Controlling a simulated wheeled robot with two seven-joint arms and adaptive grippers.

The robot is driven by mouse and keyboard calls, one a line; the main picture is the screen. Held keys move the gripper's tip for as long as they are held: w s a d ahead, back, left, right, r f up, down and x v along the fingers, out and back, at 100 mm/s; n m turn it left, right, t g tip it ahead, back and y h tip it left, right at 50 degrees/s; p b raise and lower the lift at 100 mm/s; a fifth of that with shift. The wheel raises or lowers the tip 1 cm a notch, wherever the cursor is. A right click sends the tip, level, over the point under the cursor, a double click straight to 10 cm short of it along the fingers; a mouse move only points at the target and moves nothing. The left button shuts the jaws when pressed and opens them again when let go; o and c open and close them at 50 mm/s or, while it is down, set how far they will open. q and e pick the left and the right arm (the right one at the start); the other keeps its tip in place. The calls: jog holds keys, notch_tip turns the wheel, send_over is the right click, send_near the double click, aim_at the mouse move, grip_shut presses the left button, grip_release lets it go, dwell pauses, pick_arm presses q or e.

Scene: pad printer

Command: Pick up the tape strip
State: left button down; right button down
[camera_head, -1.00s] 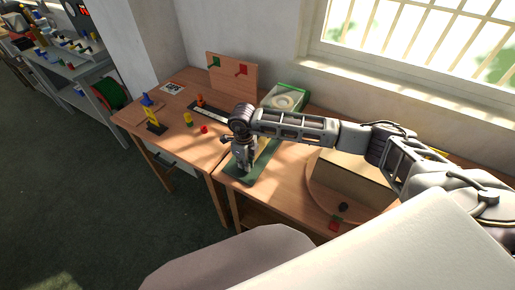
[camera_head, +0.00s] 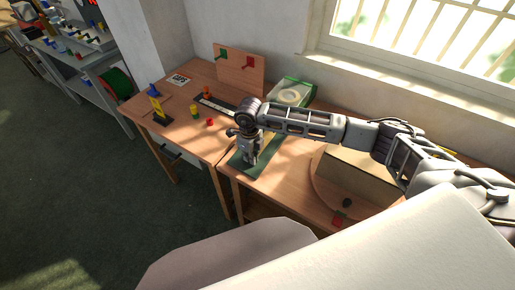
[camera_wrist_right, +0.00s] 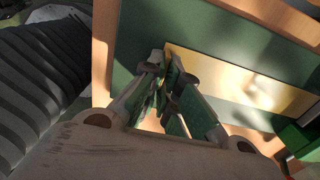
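A flat pale yellow strip (camera_wrist_right: 235,80), which looks like the tape strip, lies over a green base in the right wrist view. The green base (camera_head: 238,163) also shows in the head view, on the near wooden table. My right gripper (camera_head: 252,162) points down over this base. In the right wrist view its fingertips (camera_wrist_right: 165,68) are close together with a narrow gap, at the left end of the strip. The fingers partly hide that end, and I cannot tell whether they touch it. My left gripper is not in view.
A clear-lidded green box with a pale roll (camera_head: 291,95) stands behind the right gripper. A wooden peg board (camera_head: 240,68) and small coloured pieces (camera_head: 194,111) are on the left table. A round-ended wooden piece (camera_head: 352,182) is to the right.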

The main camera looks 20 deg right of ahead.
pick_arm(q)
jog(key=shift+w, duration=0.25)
pick_arm(e)
jog(key=shift+r, duration=0.1)
